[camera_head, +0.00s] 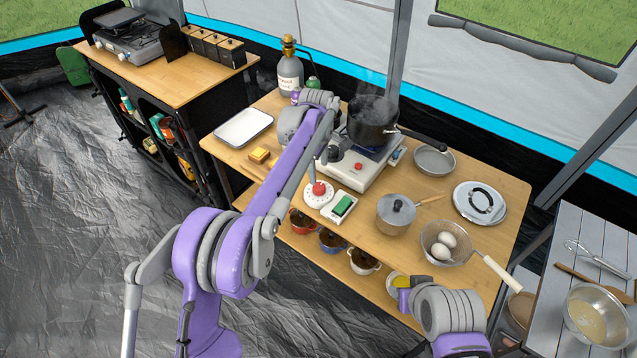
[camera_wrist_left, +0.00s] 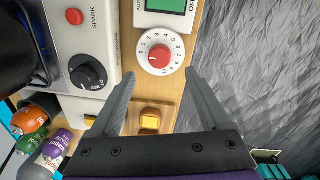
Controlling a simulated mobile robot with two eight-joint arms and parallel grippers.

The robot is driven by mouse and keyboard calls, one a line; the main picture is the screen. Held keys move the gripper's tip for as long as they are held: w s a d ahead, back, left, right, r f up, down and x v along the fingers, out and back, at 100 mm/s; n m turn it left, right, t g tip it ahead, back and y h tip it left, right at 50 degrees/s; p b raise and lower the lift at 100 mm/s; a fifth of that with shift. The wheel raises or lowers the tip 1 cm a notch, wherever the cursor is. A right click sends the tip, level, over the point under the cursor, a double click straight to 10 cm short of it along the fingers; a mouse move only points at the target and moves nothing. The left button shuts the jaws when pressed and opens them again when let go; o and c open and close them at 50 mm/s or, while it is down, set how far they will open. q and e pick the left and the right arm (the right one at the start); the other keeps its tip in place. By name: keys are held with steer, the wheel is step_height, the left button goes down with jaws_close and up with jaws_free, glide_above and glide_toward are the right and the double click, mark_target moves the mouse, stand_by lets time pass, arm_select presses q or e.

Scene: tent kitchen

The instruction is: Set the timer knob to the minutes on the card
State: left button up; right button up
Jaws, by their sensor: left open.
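The timer knob (camera_head: 319,194) is a white dial with a red centre, lying on the wooden table in front of the white stove. In the left wrist view the same knob (camera_wrist_left: 160,54) shows numbers around its rim; its exact setting is too small to tell. My left gripper (camera_wrist_left: 159,74) is open and empty, its fingertips on either side just short of the knob, not touching it. In the head view the left gripper (camera_head: 317,155) hangs above the knob, partly hidden by my arm. My right gripper (camera_head: 402,287) is at lower right, its jaws unclear. I cannot make out the minutes card.
A white device with a green screen (camera_head: 342,206) stands beside the knob. A steaming black pot (camera_head: 373,122) sits on the stove (camera_head: 352,176).

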mark_target(319, 186)
arm_select(q)
steer(key=f, duration=0.7)
steer(key=shift+w+f, duration=0.3)
steer(key=shift+f, duration=0.1)
steer(key=shift+c, duration=0.2)
jaws_close()
